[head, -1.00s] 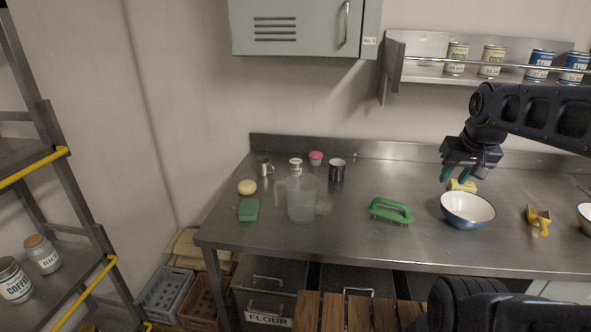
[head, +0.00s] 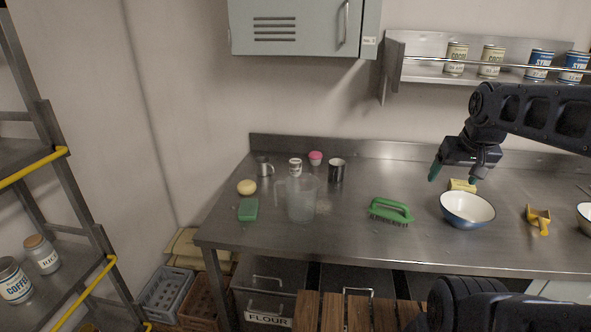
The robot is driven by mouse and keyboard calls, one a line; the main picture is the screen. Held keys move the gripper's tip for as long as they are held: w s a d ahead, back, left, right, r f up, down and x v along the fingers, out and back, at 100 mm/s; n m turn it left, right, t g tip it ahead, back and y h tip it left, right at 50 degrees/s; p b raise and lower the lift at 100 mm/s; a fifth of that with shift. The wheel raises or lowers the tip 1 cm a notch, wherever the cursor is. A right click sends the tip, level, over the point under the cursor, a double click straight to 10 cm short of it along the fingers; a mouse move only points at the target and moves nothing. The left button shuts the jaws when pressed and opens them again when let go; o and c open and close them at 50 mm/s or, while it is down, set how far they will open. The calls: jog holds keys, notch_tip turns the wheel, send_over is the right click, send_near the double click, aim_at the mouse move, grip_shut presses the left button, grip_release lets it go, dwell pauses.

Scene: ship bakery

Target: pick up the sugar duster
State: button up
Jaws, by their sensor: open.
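Two small metal vessels stand upright at the back left of the steel counter: a handled one (head: 264,167) and a darker cylinder (head: 336,172). Either may be the sugar duster; at this size I cannot tell which. A small white labelled jar (head: 295,167) stands between them. My gripper (head: 453,177) is open and empty, with green fingertips apart. It is above the back right part of the counter, behind the blue bowl and well to the right of both metal vessels.
A clear jug (head: 302,200) stands in front of the metal vessels. A pink-topped pot (head: 315,158), green sponge (head: 248,209), green brush (head: 390,211), blue bowl (head: 467,211) and yellow scoop (head: 539,218) are also on the counter (head: 330,245). A wall cabinet (head: 300,28) hangs above.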

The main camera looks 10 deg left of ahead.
jog(key=w+a+n+g, duration=0.15)
jog(key=w+a, duration=0.35)
jog(key=w, duration=0.5)
jog(key=w+a+n, duration=0.2)
jog(key=w+a, duration=0.2)
jog(key=w, duration=0.5)
jog(key=w+a+n+g, duration=0.15)
jog(key=w+a, duration=0.35)
jog(key=w, duration=0.5)
jog(key=n+g, duration=0.2)
jog(key=n, duration=0.2)
send_near(295, 168)
jog(key=shift+w+d+f, duration=0.1)
jog(key=shift+w+f, duration=0.05)
jog(key=shift+w, duration=0.45)
jog(key=shift+w+d+f, duration=0.1)
jog(key=shift+w+f, duration=0.05)
jog(key=shift+w, duration=0.45)
jog(key=shift+a+f, duration=0.35)
jog(key=shift+f, duration=0.05)
notch_tip(295, 168, down, 10)
jog(key=shift+w+f, duration=0.15)
jog(key=shift+f, duration=0.1)
jog(key=c, duration=1.1)
